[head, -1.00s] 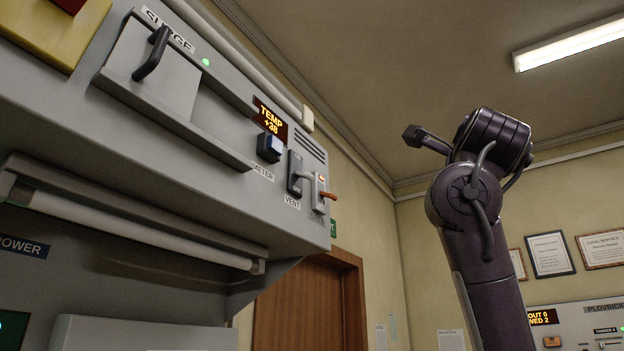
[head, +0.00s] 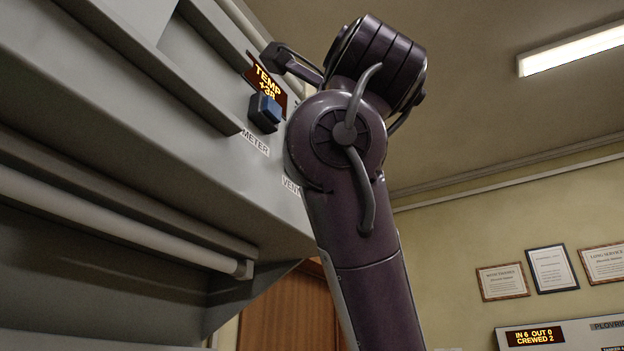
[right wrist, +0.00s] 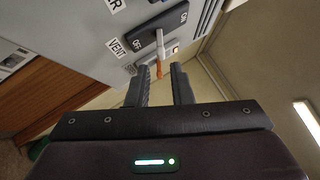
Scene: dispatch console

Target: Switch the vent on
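The vent switch (right wrist: 160,40) shows in the right wrist view as a pale grey lever on a dark plate marked ON and OFF, beside the VENT label (right wrist: 118,47). I cannot tell which way the lever is set. In the head view my right arm hides the switch and the gripper. My left gripper is not in view.
A long pale bar (head: 110,222) runs under the panel.

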